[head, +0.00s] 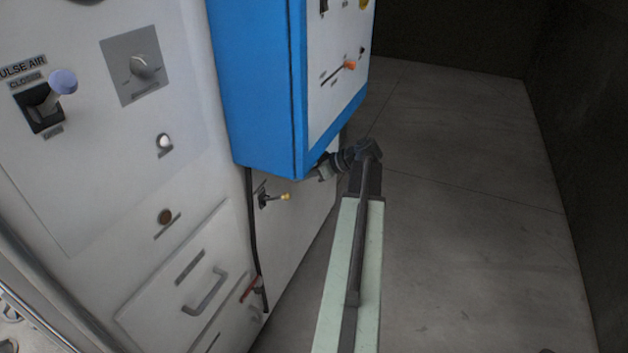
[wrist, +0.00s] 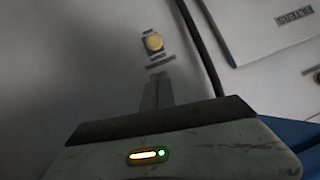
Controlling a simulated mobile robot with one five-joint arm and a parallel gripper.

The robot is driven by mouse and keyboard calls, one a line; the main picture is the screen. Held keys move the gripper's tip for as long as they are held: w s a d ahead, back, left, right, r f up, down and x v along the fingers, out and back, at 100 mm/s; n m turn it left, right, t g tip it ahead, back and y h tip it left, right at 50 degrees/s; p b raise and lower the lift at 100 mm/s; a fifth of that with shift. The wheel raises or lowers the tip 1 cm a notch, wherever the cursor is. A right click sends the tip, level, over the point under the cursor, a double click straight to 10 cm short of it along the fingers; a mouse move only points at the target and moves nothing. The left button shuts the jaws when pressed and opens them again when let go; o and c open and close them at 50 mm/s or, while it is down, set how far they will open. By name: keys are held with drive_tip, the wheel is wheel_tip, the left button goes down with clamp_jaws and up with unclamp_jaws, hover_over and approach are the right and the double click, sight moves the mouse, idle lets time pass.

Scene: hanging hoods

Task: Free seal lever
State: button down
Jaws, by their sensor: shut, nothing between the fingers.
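A small lever with a yellow tip (head: 285,197) sticks out from the pale cabinet face below the blue box. It also shows nearly end-on in the wrist view as a round yellow knob (wrist: 153,42) over a dark mount. A label beside it is too blurred to read, so I cannot confirm it is the seal lever. My gripper (head: 322,172) reaches in under the blue box, partly hidden by it. In the wrist view the closed grey fingers (wrist: 158,90) point toward the knob and are empty. They look apart from it, but the exact gap is unclear.
The blue box (head: 265,90) overhangs the lever area and has an orange-tipped lever (head: 348,66). A black cable (head: 252,225) runs down beside the lever. A drawer handle (head: 205,292) and a red handle (head: 250,289) stick out lower left. Open floor (head: 470,220) lies right.

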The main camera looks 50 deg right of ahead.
drive_tip(key=f+b, duration=0.1)
drive_tip(key=w+a+f+b, duration=0.1)
drive_tip(key=f, duration=0.1)
drive_tip(key=w+f+b, duration=0.1)
drive_tip(key=f+b, duration=0.1)
drive_tip(key=shift+w+a, duration=0.1)
drive_tip(key=shift+a, duration=0.25)
